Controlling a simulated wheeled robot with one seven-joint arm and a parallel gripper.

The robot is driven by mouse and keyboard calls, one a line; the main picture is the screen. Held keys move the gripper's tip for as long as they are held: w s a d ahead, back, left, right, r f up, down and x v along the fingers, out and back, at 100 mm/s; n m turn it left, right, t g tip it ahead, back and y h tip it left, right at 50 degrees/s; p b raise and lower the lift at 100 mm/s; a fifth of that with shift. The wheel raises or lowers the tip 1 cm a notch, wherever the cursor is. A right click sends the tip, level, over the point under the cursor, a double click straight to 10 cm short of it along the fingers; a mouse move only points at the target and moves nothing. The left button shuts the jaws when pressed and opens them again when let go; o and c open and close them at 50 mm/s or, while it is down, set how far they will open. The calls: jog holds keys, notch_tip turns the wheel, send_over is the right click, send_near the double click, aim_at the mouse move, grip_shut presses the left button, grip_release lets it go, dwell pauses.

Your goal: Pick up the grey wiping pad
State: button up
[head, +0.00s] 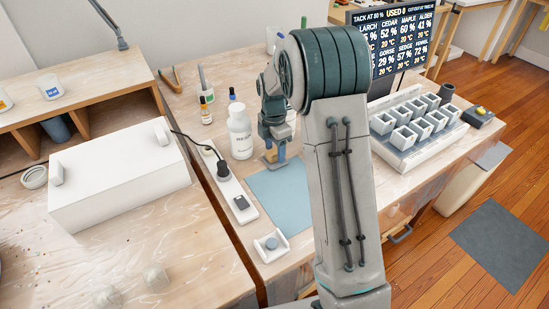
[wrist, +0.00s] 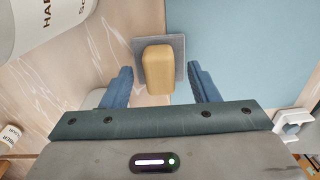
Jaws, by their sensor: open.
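The grey wiping pad (wrist: 178,43) is a flat grey square with a tan block-shaped handle (wrist: 158,70) on top. In the wrist view it lies at the edge of the blue mat, partly over the bare wood. My gripper (wrist: 159,72) is open, with one blue finger on each side of the handle and a visible gap on both sides. In the head view my gripper (head: 274,150) points down at the back left corner of the mat, where the pad is mostly hidden by the fingers.
A white bottle (head: 240,135) stands close left of my gripper; a white labelled container (wrist: 40,22) shows in the wrist view. A power strip (head: 232,190) runs left of the blue mat (head: 285,197). The mat is clear. A rack of cups (head: 405,130) stands right.

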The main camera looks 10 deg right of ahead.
aim_at(275, 150)
jog(key=shift+f, duration=0.6)
jog(key=c, duration=1.1)
jog(key=shift+r, duration=0.15)
jog(key=shift+c, duration=0.2)
notch_tip(275, 150, up, 10)
jog(key=shift+f+p, duration=0.1)
jog(key=shift+p, duration=0.35)
jog(key=shift+o, duration=0.8)
